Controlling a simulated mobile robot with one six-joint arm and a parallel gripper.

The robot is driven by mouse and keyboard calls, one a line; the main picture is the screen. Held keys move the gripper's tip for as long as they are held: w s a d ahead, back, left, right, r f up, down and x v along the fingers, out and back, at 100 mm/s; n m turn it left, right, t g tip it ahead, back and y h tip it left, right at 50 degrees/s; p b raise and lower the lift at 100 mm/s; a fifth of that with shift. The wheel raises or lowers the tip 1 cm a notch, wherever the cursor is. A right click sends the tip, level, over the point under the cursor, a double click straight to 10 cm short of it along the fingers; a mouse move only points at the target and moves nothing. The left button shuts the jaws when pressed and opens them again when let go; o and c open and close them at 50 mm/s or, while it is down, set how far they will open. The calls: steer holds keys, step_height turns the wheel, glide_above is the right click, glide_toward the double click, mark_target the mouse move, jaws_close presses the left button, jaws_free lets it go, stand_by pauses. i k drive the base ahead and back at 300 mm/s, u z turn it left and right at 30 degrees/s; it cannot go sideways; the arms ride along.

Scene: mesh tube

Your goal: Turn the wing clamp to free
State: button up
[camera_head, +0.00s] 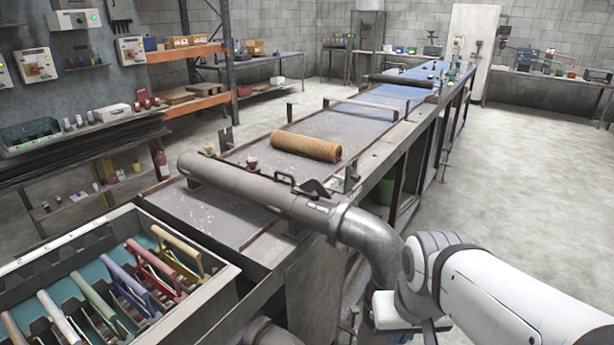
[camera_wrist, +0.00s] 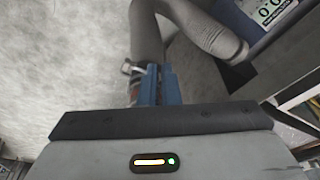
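A long grey tube (camera_head: 255,188) lies across the near end of the bench, joined to a metal elbow (camera_head: 365,232) that bends down beside my arm. A black wing-shaped piece (camera_head: 315,188) sits on top of the tube; I cannot tell whether it is the wing clamp. In the wrist view, my gripper's blue fingers (camera_wrist: 158,85) are close together beside a small metal fitting (camera_wrist: 131,68) at the grey pipe (camera_wrist: 146,30). I cannot tell whether they touch it or hold something. In the head view the fingertips are hidden behind my white arm.
An orange-brown roll (camera_head: 306,146) lies on the bench (camera_head: 200,205). A tray (camera_head: 190,318) of coloured handles stands at the near left. Shelves (camera_head: 190,52) stand behind at the left. The floor (camera_head: 520,190) on the right is clear.

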mark_target(307, 188)
steer(key=z, duration=0.05)
steer(key=k, duration=0.55)
steer(key=u, duration=3.3)
steer(key=k, duration=0.85)
steer(key=z, duration=2.1)
steer(key=i, duration=1)
steer(key=u, duration=0.05)
